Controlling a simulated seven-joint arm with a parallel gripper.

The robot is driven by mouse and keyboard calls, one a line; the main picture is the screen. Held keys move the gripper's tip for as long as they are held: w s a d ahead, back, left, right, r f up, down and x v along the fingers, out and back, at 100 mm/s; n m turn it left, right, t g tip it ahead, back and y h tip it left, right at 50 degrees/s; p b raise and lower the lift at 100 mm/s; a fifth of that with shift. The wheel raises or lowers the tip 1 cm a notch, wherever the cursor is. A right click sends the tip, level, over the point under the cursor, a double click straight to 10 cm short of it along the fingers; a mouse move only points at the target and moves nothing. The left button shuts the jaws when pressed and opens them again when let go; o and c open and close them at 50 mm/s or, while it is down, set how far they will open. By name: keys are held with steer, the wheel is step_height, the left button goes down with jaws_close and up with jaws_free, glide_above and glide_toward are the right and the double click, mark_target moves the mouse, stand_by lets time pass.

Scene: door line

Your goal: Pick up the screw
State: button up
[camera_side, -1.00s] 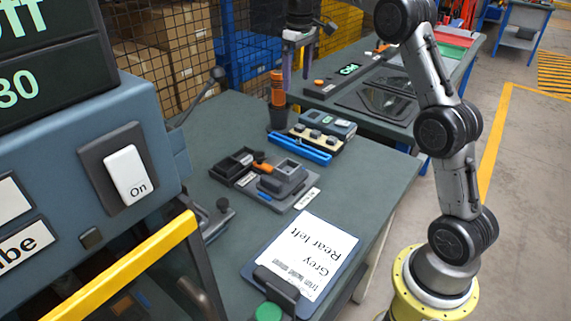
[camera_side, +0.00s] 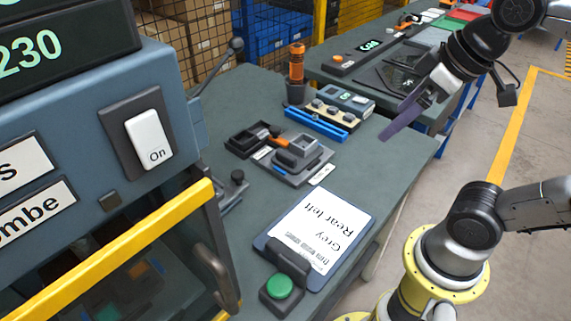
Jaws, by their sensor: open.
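I cannot make out a screw; any screw is too small or hidden at this size. A small black divided tray (camera_side: 240,147) sits on the near bench, and its contents are unclear. A grey fixture (camera_side: 301,160) stands right beside it, with a small orange-and-black item (camera_side: 277,141) between them. My gripper (camera_side: 390,132) is open, with long purple-grey fingers pointing down and left. It appears to be above the bench's right side, to the right of the fixture and apart from it. I see nothing held between the fingers.
An orange-handled tool (camera_side: 296,62) stands in a dark cup. A blue rail (camera_side: 316,126) and a knobbed block (camera_side: 327,113) lie in front. A clipboard (camera_side: 318,236) and green button (camera_side: 279,286) are nearer. A machine with a yellow bar (camera_side: 120,248) fills the left.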

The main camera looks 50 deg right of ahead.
steer(key=shift+m, duration=0.4)
steer(key=f, duration=0.1)
steer(key=s+f, duration=0.1)
steer(key=f, duration=0.1)
steer(key=s+f, duration=0.1)
steer(key=shift+f, duration=0.3)
steer(key=shift+w+f, duration=0.1)
steer(key=shift+f, duration=0.25)
steer(key=shift+c, duration=1)
steer(key=shift+w+r+m, duration=0.15)
steer(key=shift+w+m, duration=0.05)
steer(key=shift+m, duration=0.1)
steer(key=shift+c, duration=2.4)
